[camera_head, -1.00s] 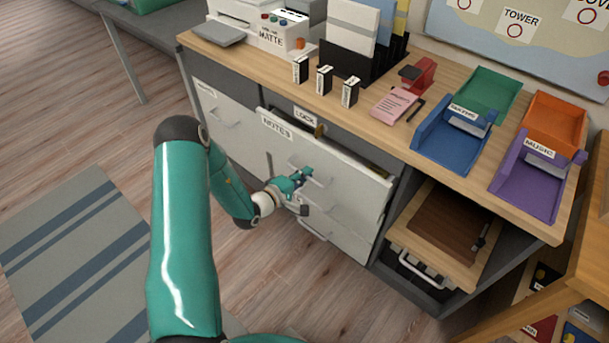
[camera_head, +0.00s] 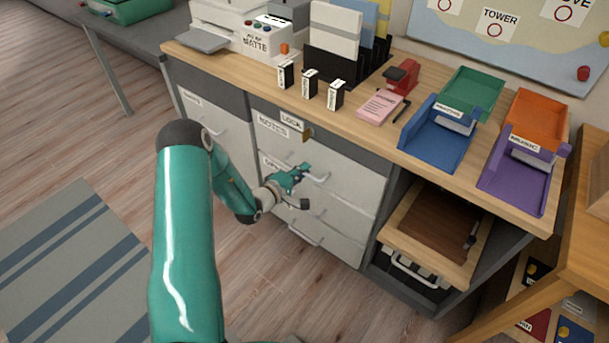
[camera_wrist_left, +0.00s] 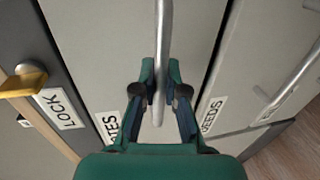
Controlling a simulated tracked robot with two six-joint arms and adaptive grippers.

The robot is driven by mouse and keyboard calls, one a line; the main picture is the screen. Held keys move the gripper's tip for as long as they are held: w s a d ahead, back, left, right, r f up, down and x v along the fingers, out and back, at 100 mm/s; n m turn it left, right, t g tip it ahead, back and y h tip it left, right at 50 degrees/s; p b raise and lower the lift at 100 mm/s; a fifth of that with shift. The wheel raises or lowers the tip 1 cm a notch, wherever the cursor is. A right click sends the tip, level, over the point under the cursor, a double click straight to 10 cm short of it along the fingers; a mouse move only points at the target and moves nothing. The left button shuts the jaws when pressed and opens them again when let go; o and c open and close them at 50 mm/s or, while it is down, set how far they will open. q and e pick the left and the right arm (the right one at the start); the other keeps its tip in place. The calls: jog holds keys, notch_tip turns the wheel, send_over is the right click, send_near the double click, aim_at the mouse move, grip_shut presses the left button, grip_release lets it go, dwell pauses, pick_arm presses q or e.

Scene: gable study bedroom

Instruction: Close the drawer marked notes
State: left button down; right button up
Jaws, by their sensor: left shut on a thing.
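The drawer marked notes (camera_head: 345,168) is the top white drawer in the middle of the desk unit, and its front looks flush with the drawers below. Its label (camera_head: 272,125) reads NOTES, partly hidden in the left wrist view (camera_wrist_left: 108,122). My left gripper (camera_head: 302,180) is at this drawer's front. In the left wrist view its fingers (camera_wrist_left: 160,92) are shut on the drawer's metal bar handle (camera_wrist_left: 164,45). A brass lock piece (camera_head: 307,134) sits beside the LOCK label (camera_head: 290,121) above the drawer. My right gripper is not in view.
The deeds drawer (camera_wrist_left: 215,85) lies below, with its own handle. An open shelf unit with a wooden pull-out tray (camera_head: 395,235) sticks out to the right. Pink notes (camera_head: 381,106), a blue tray (camera_head: 435,140) and a purple tray (camera_head: 515,185) stand on the desktop.

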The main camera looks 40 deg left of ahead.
pick_arm(q)
jog(key=c, duration=1.2)
grip_release()
jog(key=shift+w+f, duration=0.15)
jog(key=shift+w, duration=0.1)
jog(key=shift+s, duration=0.1)
jog(key=shift+s, duration=0.15)
jog(key=shift+s, duration=0.35)
jog(key=v, duration=1.1)
jog(key=shift+d, duration=0.1)
